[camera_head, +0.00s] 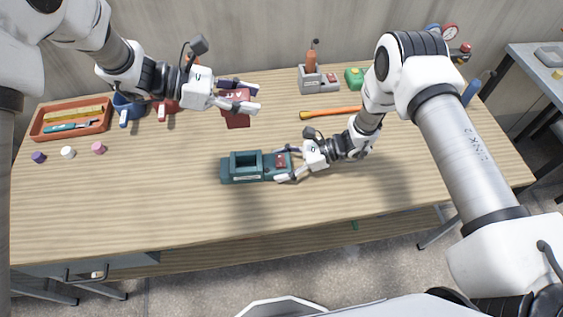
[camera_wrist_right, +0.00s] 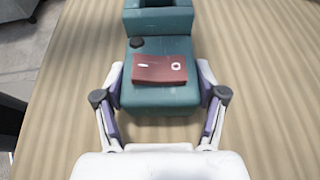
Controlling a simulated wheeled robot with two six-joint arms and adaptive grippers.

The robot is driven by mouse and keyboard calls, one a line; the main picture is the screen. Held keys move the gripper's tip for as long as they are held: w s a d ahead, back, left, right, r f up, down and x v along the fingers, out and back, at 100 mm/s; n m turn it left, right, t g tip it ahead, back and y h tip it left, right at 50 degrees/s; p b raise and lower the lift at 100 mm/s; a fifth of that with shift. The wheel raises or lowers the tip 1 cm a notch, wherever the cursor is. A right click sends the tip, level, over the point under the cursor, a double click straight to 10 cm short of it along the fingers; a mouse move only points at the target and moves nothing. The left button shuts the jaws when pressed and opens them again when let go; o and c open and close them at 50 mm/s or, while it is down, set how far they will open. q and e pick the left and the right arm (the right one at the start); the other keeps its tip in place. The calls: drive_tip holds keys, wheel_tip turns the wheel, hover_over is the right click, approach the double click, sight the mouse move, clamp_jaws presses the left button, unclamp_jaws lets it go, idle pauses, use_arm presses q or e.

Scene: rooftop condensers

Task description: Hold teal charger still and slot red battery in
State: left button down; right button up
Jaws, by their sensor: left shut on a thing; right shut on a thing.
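The teal charger (camera_head: 240,177) sits on the middle of the table, its open slot at the left and a dark red panel on its right end. My right gripper (camera_head: 283,165) is shut on that right end; in the right wrist view its fingers (camera_wrist_right: 163,95) clasp both sides of the charger (camera_wrist_right: 160,98). The red battery (camera_head: 237,118) is held by my left gripper (camera_head: 254,97), which is shut on it behind the charger, a little above the table. The fingers hide part of the battery. The battery is apart from the slot.
An orange tray (camera_head: 71,131) with tools is at the left, with several small caps in front. A blue container (camera_head: 129,104) stands beside it. A grey holder (camera_head: 318,82), a green box (camera_head: 355,78) and an orange-handled tool (camera_head: 330,112) are at the back. The table front is clear.

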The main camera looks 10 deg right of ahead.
use_arm(q)
drive_tip(key=shift+r, duration=0.1)
use_arm(e)
drive_tip(key=o, duration=1.7)
drive_tip(key=shift+f, duration=0.1)
drive_tip(key=shift+c, duration=0.5)
drive_tip(key=c, duration=0.9)
use_arm(q)
drive_tip(key=shift+w, duration=0.35)
drive_tip(key=f, duration=0.6)
drive_tip(key=shift+w, duration=0.35)
wheel_tip(320, 180, down, 8)
drive_tip(key=s, duration=0.1)
drive_tip(key=shift+s, duration=0.2)
